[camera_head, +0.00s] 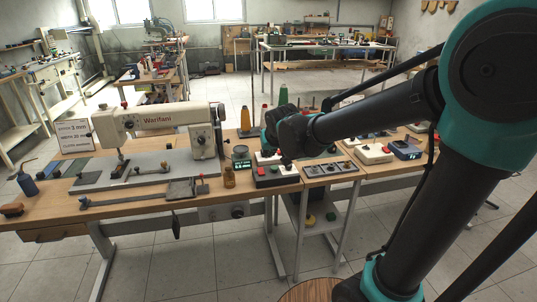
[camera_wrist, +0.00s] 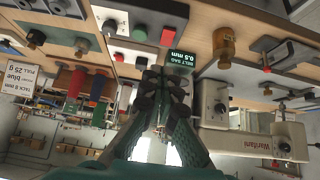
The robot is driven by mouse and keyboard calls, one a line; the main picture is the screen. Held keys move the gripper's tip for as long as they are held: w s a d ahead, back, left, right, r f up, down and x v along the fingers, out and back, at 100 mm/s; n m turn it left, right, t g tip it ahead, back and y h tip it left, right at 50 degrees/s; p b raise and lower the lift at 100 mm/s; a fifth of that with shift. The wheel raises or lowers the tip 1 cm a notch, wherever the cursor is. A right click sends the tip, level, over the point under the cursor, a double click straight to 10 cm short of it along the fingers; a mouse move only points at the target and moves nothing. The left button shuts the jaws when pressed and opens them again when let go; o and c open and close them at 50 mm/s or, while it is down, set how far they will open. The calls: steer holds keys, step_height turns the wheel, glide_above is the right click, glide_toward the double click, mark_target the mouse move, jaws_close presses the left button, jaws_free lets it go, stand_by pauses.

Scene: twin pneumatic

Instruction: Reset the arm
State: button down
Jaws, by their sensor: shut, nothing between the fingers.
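My arm reaches in from the right in the head view. My gripper (camera_head: 286,160) hangs above the workbench, near a control box (camera_head: 276,172) with coloured buttons. In the wrist view, which looks upside down, the dark fingers of my gripper (camera_wrist: 163,76) are close together, shut and empty.
A cream sewing machine (camera_head: 150,119) stands left of my gripper; it also shows in the wrist view (camera_wrist: 262,142). A grey switch panel (camera_head: 328,169) and a white box (camera_head: 373,154) lie to the right. Coloured thread cones stand behind.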

steer(key=s+d+f+m+g+h, duration=0.1)
steer(key=s+d+f, duration=0.6)
steer(key=s+d, duration=0.3)
steer(key=s+d+f+m+g+h, duration=0.1)
steer(key=s+d+f+m+g, duration=0.1)
steer(key=s+d+f, duration=0.5)
steer(key=s+d, duration=0.4)
steer(key=d, duration=0.2)
steer(key=shift+s+f, duration=0.15)
